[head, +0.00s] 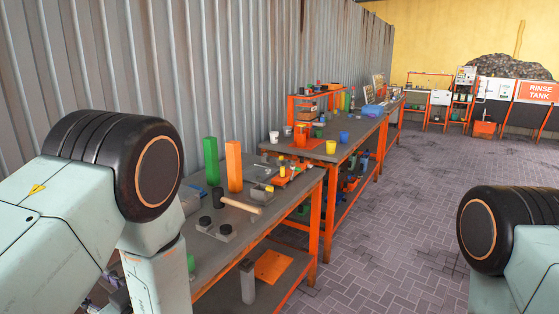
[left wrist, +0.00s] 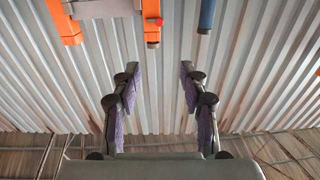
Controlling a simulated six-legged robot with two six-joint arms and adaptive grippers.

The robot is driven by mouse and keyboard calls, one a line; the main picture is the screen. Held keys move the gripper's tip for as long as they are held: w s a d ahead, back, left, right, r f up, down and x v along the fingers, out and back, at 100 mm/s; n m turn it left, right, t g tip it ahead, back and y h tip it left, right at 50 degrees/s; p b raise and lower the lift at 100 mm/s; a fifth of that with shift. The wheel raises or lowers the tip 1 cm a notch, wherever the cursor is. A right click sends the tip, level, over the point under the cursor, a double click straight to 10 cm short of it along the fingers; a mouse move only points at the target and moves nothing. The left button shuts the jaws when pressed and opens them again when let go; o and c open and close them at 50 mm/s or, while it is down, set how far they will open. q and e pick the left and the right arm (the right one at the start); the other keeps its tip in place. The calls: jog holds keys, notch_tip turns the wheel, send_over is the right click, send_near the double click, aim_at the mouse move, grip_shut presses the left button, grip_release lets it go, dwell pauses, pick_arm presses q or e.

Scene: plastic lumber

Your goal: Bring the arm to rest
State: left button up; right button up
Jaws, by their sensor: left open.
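My left gripper (left wrist: 155,90) shows in the left wrist view. Its two purple-padded fingers are spread apart with nothing between them, in front of corrugated metal sheeting. My right arm shows only in part at the right edge of the head view. My right gripper is in neither view.
A near workbench (head: 262,232) holds an orange block (head: 234,166), a green block (head: 211,161) and a mallet (head: 240,206). A second bench behind carries cups and an orange tray (head: 312,146). A corrugated wall (head: 230,60) runs behind. The paved floor (head: 400,240) is clear.

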pick_arm(q)
jog(key=s+d+f+m+h+b, duration=0.25)
jog(key=d+f+m+h, duration=0.2)
jog(key=f, duration=0.55)
jog(key=s+d+f+m+h+b, duration=0.1)
jog(key=s+d+f+m+h, duration=0.25)
jog(key=f+h, duration=0.4)
jog(key=s+d+f+m+g+h+b, duration=0.2)
jog(key=s+f, duration=0.6)
jog(key=s, duration=0.4)
jog(key=s+d+f+m+g+h+b, duration=0.2)
jog(key=s+d+f+g+b, duration=0.3)
jog(key=s+f, duration=0.4)
jog(key=s+g, duration=0.1)
jog(key=s, duration=0.1)
jog(key=shift+s+d+f+b, duration=0.2)
jog(key=shift+s+f+b, duration=0.1)
jog(key=shift+s+b, duration=0.05)
